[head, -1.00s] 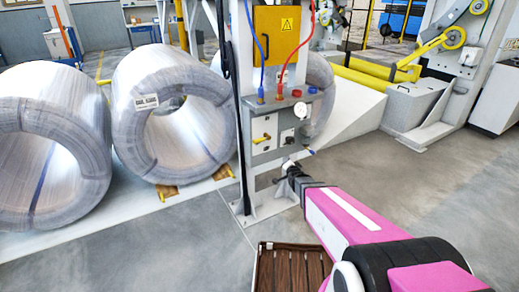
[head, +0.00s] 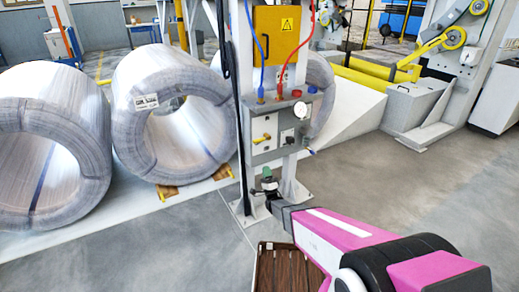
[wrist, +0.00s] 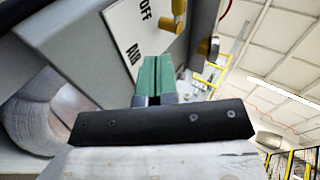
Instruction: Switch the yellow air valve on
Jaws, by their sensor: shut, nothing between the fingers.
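The yellow air valve (head: 262,139) is on the front of the grey control box, on its left half. Its handle looks roughly level in the head view. In the wrist view a yellow handle (wrist: 179,10) stands out from a white label reading OFF and AIR (wrist: 140,25). My gripper (head: 268,176) is below the box and the valve in the head view, apart from both. Its green fingertips (wrist: 155,66) are together and empty in the wrist view, pointing up past the box face.
The control box (head: 262,117) is on a grey post, with a gauge (head: 300,110), blue and red hoses and a yellow cabinet (head: 277,33) above. Large wrapped coils (head: 137,127) stand at left. A slatted brown crate (head: 276,267) is on the floor below my arm.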

